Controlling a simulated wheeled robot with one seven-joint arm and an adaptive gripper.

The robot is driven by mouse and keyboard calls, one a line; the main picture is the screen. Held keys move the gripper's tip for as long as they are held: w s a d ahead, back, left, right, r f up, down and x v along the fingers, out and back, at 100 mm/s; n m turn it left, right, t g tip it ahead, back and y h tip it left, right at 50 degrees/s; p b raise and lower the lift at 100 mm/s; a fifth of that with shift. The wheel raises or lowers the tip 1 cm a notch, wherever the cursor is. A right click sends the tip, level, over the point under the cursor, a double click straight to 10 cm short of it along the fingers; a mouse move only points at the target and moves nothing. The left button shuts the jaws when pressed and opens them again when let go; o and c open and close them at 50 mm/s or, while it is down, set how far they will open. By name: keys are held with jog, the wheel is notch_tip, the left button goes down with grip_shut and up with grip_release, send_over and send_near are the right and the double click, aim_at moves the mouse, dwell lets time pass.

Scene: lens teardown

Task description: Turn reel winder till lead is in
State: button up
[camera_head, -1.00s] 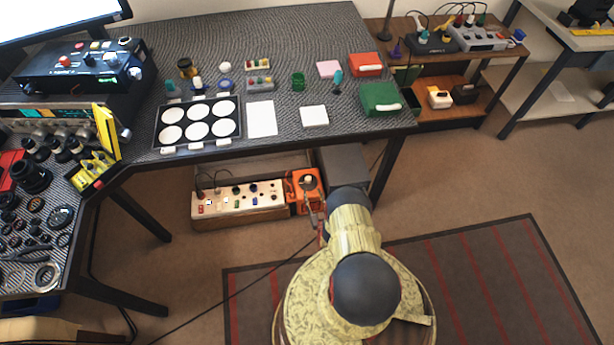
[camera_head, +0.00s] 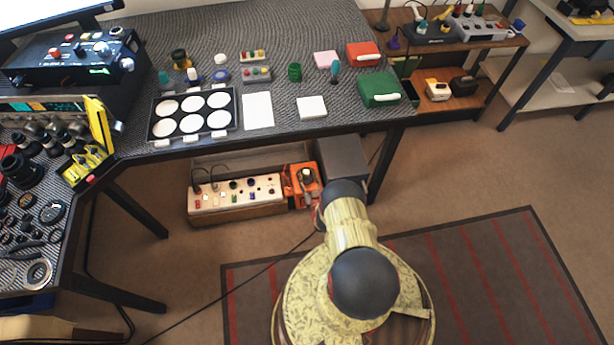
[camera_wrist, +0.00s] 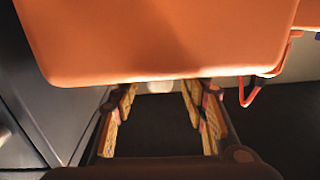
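The orange reel winder (camera_head: 298,198) stands on the floor under the table, at the right end of the white socket panel. A dark part with a pale top (camera_head: 306,174) shows on it, but the lead cannot be made out. In the wrist view a large orange body (camera_wrist: 165,40), apparently the winder, fills the upper part. My gripper (camera_wrist: 160,95) is below it there, fingers apart, with a dark gap between them. A small pale piece (camera_wrist: 159,87) shows between the fingertips, apart from both. In the head view my arm hides most of the gripper at the winder.
The white socket panel (camera_head: 236,196) with plugs and knobs is left of the winder. A grey box (camera_head: 343,160) stands close on its right. The table's front edge and legs are near my arm. A thin black cable crosses the floor. A striped rug (camera_head: 470,265) lies at right.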

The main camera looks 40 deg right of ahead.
jog(key=shift+c, duration=1.1)
jog(key=c, duration=0.8)
grip_shut()
jog(key=shift+a, duration=0.1)
jog(key=shift+w+a+m+g+h, duration=0.1)
jog(key=shift+m+g+h, duration=0.45)
jog(key=shift+h, duration=0.25)
jog(key=shift+w+a+m+g+h, duration=0.1)
jog(key=shift+m+g+h, duration=0.35)
jog(key=shift+m+h, duration=0.3)
jog(key=shift+a+f+m+g+h, duration=0.1)
jog(key=shift+m+g+h, duration=1.5)
jog(key=shift+g+h, duration=0.35)
jog(key=shift+g, duration=0.25)
jog(key=o, duration=1.1)
grip_release()
jog(key=shift+c, duration=0.2)
